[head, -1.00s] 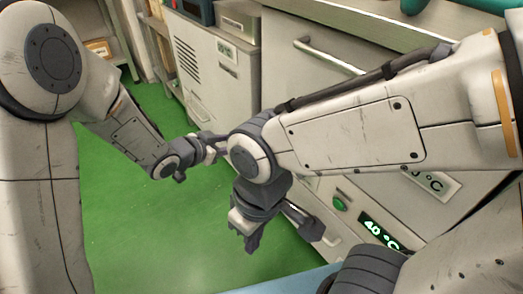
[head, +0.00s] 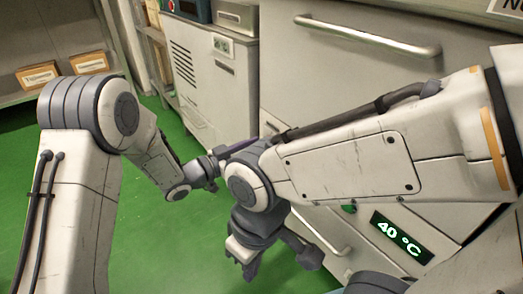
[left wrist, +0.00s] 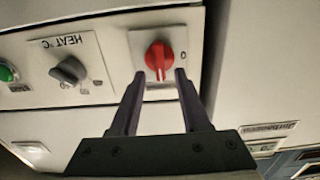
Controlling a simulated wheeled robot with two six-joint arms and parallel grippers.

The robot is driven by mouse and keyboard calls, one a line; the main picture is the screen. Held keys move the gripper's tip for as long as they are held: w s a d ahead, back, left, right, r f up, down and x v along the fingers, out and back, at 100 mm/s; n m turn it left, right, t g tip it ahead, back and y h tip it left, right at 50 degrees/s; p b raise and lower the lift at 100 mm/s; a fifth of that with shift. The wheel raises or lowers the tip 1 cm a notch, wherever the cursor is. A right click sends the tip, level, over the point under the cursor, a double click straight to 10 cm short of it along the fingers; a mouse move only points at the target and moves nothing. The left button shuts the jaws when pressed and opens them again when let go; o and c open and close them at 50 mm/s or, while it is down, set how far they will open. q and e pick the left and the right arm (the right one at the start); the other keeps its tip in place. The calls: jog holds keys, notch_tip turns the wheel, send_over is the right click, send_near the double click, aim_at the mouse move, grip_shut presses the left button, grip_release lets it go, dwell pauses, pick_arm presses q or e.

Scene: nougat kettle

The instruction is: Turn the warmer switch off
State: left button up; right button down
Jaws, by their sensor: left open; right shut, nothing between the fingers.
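A red rotary knob (left wrist: 158,57) sits on a pale plate on the cabinet front in the left wrist view, with a small 0 mark on its right. Its grip ridge runs roughly up and down in that picture. My left gripper (left wrist: 167,76) is open, its two fingertips at either side of the knob's lower part; I cannot tell if they touch it. In the head view the left gripper is mostly hidden behind my right arm. My right gripper (head: 243,262) is shut and empty, pointing down in front of the cabinet.
Beside the red knob are a grey HEAT °C dial (left wrist: 69,71) and a green button (left wrist: 7,73). A display (head: 401,237) reads 40 °C. A long bar handle (head: 366,36) crosses the cabinet above. Green floor (head: 90,200) is open at left; shelves with boxes (head: 88,63) stand behind.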

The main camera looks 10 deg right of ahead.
pick_arm(q)
jog(key=shift+b+x, duration=0.3)
jog(key=shift+x, duration=0.85)
grip_shut()
